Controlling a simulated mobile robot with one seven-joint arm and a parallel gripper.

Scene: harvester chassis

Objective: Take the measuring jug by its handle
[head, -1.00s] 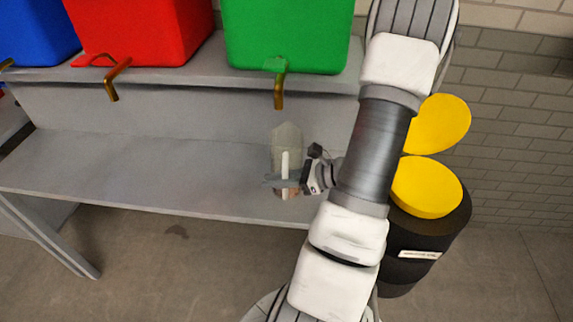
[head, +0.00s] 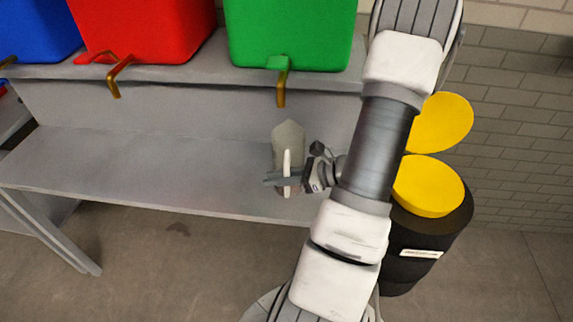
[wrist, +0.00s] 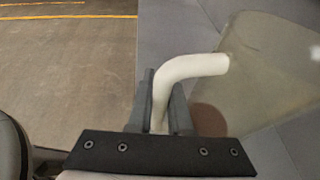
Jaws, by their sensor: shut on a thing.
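The measuring jug (head: 288,136) is a translucent grey vessel with a white handle (head: 287,160). It is at the front of the grey bench's lower shelf, below the green container's tap. My gripper (head: 280,181) reaches it from the right and is shut on the handle. In the wrist view the white handle (wrist: 190,68) passes between the two dark fingers (wrist: 165,105), and the clear jug body (wrist: 265,70) lies to the right. Whether the jug's base touches the shelf is hard to tell.
Blue (head: 38,28), red (head: 140,28) and green (head: 290,35) containers with brass taps stand on the upper ledge (head: 190,72). A black bin (head: 415,240) with a yellow lid stands at the right. The lower shelf (head: 130,165) is clear to the jug's left.

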